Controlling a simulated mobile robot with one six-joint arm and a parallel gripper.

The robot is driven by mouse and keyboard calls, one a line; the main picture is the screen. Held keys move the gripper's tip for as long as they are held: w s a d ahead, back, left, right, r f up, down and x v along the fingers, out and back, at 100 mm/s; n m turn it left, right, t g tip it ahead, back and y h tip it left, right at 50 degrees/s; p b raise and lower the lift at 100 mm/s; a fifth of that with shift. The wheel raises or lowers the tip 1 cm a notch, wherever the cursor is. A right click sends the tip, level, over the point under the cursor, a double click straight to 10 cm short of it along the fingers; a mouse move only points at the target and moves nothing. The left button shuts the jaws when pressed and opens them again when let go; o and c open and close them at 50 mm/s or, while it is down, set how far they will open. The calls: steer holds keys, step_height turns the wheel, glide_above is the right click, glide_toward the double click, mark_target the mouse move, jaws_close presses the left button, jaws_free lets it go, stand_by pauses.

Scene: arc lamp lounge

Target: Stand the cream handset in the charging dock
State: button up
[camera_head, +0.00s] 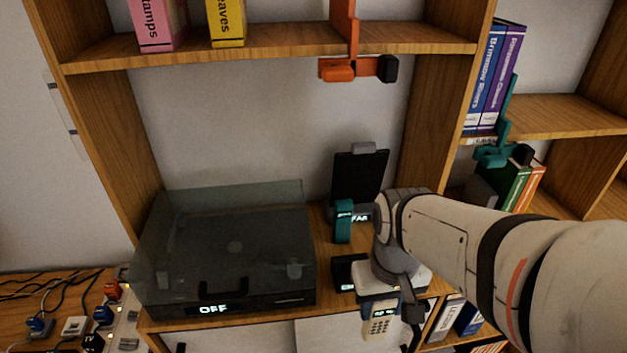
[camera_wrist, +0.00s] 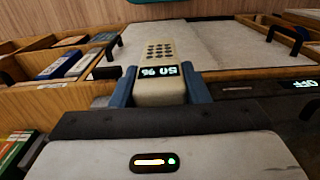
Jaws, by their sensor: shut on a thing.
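The cream handset (camera_head: 379,326) hangs below my gripper (camera_head: 379,303) in the head view, in front of the shelf edge, keypad side showing. In the wrist view the handset (camera_wrist: 158,52) sits between the two blue fingers of my gripper (camera_wrist: 160,88), which are shut on it. Its small display shows lit characters and its keypad points away from the wrist. A small black box (camera_head: 346,273) with a light stands on the shelf just left of my wrist. It may be the charging dock, but my arm hides its right part.
A turntable-like unit with a smoky cover (camera_head: 235,240) and an OFF display fills the shelf's left. A teal object (camera_head: 343,221) and a black upright panel (camera_head: 358,178) stand behind the black box. An orange bracket (camera_head: 345,69) hangs under the upper shelf. Cables lie at lower left.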

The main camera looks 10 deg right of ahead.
steer(key=w+f+p, duration=0.1)
steer(key=w+p, duration=0.2)
steer(key=w, duration=0.5)
steer(key=w+f+p, duration=0.2)
steer(key=w+p, duration=0.1)
steer(key=w, duration=0.6)
steer(key=shift+w+f, duration=0.15)
steer(key=shift+f, duration=0.1)
steer(key=shift+f, duration=0.1)
steer(key=shift+f, duration=0.15)
steer(key=o, duration=1)
